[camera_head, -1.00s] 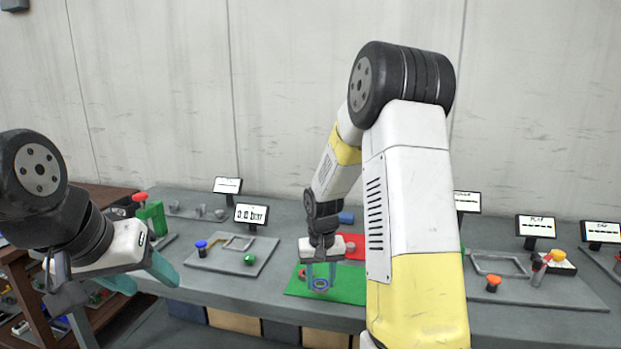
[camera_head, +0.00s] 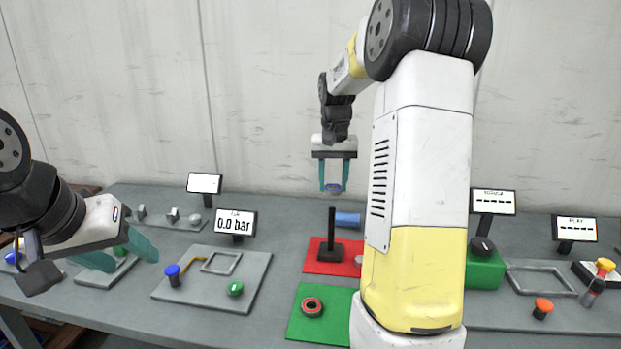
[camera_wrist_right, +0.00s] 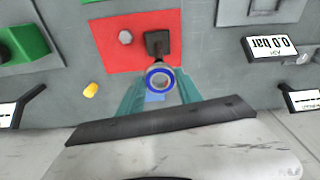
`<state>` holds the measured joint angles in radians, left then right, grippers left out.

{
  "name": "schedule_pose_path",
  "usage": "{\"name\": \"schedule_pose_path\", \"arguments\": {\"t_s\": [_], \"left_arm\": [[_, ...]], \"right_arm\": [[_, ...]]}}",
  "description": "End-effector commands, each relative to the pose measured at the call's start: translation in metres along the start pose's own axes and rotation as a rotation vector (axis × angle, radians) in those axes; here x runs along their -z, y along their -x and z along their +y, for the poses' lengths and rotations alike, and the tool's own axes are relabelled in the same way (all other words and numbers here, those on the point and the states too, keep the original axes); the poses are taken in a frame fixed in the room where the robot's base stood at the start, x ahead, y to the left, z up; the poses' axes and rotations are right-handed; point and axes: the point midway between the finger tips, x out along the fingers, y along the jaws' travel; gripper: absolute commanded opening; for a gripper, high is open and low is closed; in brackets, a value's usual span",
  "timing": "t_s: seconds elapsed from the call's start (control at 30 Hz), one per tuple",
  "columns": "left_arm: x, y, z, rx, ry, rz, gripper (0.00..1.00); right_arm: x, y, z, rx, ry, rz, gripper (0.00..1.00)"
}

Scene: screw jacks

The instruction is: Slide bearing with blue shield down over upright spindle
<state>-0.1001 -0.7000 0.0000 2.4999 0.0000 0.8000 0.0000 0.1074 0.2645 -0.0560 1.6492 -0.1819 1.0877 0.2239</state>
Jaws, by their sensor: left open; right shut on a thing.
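My right gripper (camera_head: 335,184) is shut on the bearing with blue shield (camera_head: 334,188) and holds it in the air. In the right wrist view the bearing's blue ring (camera_wrist_right: 148,75) sits between the teal fingers of my gripper (camera_wrist_right: 160,90). The dark upright spindle (camera_head: 332,222) rises from a black block on the red mat (camera_head: 318,266). In the head view the bearing appears above the spindle tip, with a gap between them. In the wrist view the black block (camera_wrist_right: 157,40) lies just beyond the bearing. My left gripper (camera_head: 128,261) is open and empty at the left.
A red-ringed bearing (camera_head: 312,306) lies on the green mat (camera_head: 298,328). A blue cylinder (camera_head: 347,219) lies behind the red mat. A grey board (camera_head: 205,290) with a blue knob and a green button stands left. My right arm hides part of the table.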

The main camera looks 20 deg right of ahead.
Motion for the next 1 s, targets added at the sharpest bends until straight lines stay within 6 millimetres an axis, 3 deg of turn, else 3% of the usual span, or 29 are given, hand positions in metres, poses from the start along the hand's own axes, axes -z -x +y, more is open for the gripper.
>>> {"name": "schedule_pose_path", "arguments": {"t_s": [1.0], "left_arm": [[0.000,0.000,0.000,0.000,0.000,0.000,0.53]], "right_arm": [[-0.007,-0.059,0.000,0.000,0.001,-0.001,0.00]]}}
